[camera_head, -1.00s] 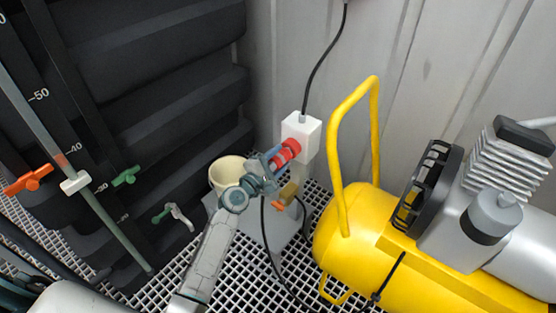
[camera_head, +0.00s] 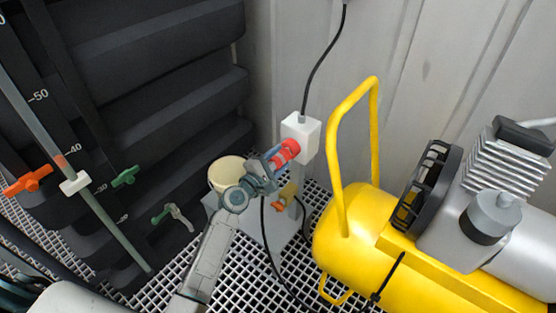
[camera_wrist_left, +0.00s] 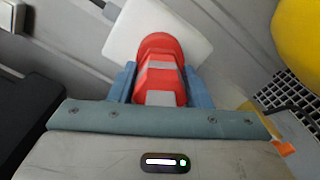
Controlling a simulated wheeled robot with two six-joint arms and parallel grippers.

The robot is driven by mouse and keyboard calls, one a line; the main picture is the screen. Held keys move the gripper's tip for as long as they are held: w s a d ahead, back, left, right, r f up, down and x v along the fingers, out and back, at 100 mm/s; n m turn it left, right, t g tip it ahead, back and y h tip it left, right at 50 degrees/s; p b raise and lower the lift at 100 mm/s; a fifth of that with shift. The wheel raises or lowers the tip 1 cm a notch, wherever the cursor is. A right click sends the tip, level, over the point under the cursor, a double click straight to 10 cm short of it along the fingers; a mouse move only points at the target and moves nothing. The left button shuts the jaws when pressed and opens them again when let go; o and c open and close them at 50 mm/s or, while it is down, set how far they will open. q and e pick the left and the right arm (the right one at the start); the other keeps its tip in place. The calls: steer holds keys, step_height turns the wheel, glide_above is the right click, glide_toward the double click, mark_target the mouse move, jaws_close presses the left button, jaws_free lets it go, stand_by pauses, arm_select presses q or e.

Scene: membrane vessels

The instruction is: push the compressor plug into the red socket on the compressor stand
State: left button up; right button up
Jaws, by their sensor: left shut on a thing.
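My left gripper (camera_head: 270,163) reaches up from below to the white box (camera_head: 301,134) on the compressor stand. Its blue fingers are shut on the compressor plug, a red body with grey bands (camera_wrist_left: 163,82) in the left wrist view. The red socket (camera_wrist_left: 157,43) shows as a rounded red end in front of the white box, in line with the plug. Plug and socket appear to meet, but the same red colour makes the seam and the depth of insertion hard to tell. In the head view the red socket (camera_head: 290,148) sits at the box's lower left. My right gripper is not in view.
The yellow compressor (camera_head: 365,225) with its tall handle stands close at the right. A cream bucket (camera_head: 226,170) is left of the gripper. An ochre and orange valve (camera_head: 284,197) sits just below it. Black cables hang nearby. Dark ribbed panels fill the left.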

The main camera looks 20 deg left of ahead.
arm_select(q)
steer(key=shift+w+d, duration=0.2)
steer(key=shift+w, duration=0.3)
steer(key=o, duration=1.4)
steer(key=shift+c, duration=0.2)
